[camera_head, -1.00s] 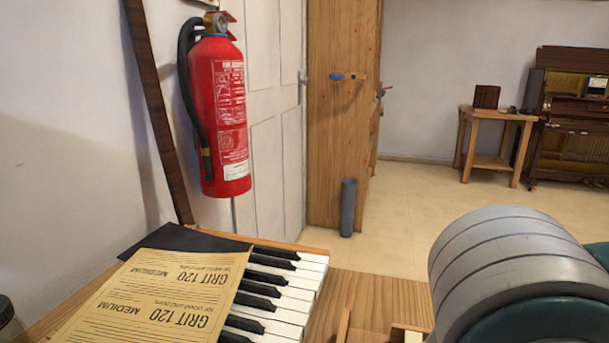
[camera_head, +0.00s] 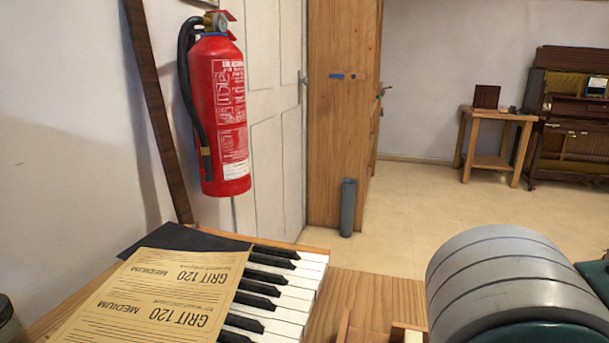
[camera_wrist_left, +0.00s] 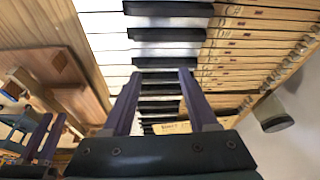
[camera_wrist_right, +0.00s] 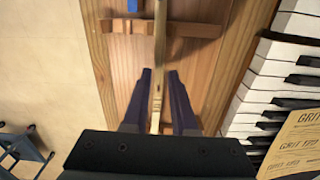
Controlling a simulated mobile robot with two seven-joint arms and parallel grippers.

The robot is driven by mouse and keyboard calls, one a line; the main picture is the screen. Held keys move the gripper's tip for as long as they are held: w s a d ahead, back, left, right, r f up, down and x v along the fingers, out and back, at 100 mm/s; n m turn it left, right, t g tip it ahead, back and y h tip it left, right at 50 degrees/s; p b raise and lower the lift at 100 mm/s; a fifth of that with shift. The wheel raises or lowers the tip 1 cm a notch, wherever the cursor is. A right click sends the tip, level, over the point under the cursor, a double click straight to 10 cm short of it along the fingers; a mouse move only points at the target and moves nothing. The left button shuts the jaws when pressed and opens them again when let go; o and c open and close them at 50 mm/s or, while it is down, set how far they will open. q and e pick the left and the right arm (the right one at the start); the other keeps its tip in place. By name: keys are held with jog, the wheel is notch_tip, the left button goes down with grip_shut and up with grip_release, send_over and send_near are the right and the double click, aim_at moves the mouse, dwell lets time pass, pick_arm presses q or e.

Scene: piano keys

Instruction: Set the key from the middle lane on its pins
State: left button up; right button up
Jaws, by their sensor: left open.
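The keyboard (camera_head: 285,291) has white and black keys. In the left wrist view its white keys (camera_wrist_left: 105,45) lie left of pale wooden key sticks (camera_wrist_left: 240,50), with a dark gap (camera_wrist_left: 222,92) across the sticks. My left gripper (camera_wrist_left: 159,72) is open over the keys, empty between its fingers. In the right wrist view a wooden tray (camera_wrist_right: 205,70) holds a narrow pale wooden strip, seemingly a key (camera_wrist_right: 159,50). My right gripper (camera_wrist_right: 160,72) has its fingers on either side of that strip. Whether they touch it cannot be told. Neither gripper's fingers show in the head view.
A yellow sandpaper sheet (camera_head: 160,300) covers the keyboard's left part. A crossbar (camera_wrist_right: 185,29) spans the tray. A fire extinguisher (camera_head: 217,110) hangs on the wall. A small table (camera_head: 495,135) and a piano (camera_head: 575,120) stand far off, with open floor before them.

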jog(key=shift+f, duration=0.5)
jog(key=shift+c, duration=0.4)
grip_shut()
dwell(1.0)
